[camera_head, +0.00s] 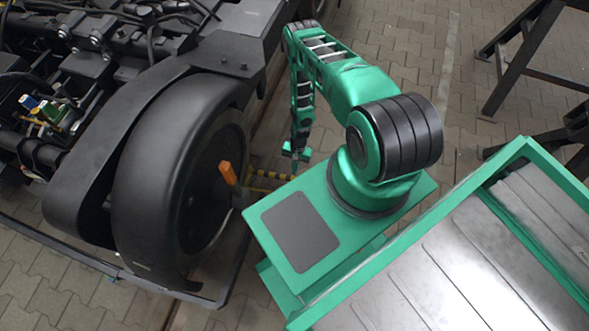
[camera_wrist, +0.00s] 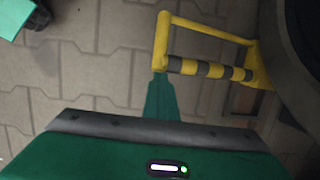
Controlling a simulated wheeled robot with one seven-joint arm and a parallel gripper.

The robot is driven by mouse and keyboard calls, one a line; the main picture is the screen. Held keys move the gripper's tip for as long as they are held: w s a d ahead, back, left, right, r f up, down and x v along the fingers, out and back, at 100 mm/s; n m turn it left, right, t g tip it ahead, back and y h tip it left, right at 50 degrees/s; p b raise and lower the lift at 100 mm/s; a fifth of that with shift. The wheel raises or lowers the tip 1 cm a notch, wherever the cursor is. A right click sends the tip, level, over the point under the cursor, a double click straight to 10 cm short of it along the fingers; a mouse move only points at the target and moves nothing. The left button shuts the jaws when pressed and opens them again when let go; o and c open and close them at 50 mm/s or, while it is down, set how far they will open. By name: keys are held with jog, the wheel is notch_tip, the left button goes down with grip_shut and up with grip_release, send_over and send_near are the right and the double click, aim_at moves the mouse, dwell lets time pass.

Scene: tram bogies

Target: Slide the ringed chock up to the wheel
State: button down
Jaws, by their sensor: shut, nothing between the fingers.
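A yellow tubular frame with a black-and-yellow striped bar, which looks like the chock (camera_wrist: 208,69), lies on the paving in the wrist view. In the head view its striped part (camera_head: 262,176) shows low beside the large black wheel (camera_head: 205,190). In the wrist view its right end is close to the dark curved edge of the wheel (camera_wrist: 302,50); I cannot tell whether they touch. No ring is clear. My gripper (camera_wrist: 160,82) is shut and empty, its tip just at the frame's left corner; contact is unclear. In the head view my gripper (camera_head: 296,153) points down left of my base.
An orange piece (camera_head: 228,173) sticks out in front of the wheel face. The black bogie (camera_head: 95,65) fills the left side. Dark trestles (camera_head: 520,65) stand at the upper right. Open paving (camera_head: 415,35) lies behind my arm.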

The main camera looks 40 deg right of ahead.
jog(key=shift+s+a, duration=0.35)
jog(key=shift+a, duration=0.1)
jog(key=w+d+r, duration=0.4)
jog(key=d+r, duration=0.2)
jog(key=r, duration=0.4)
jog(key=shift+w+r, duration=0.35)
jog(key=shift+r, duration=0.05)
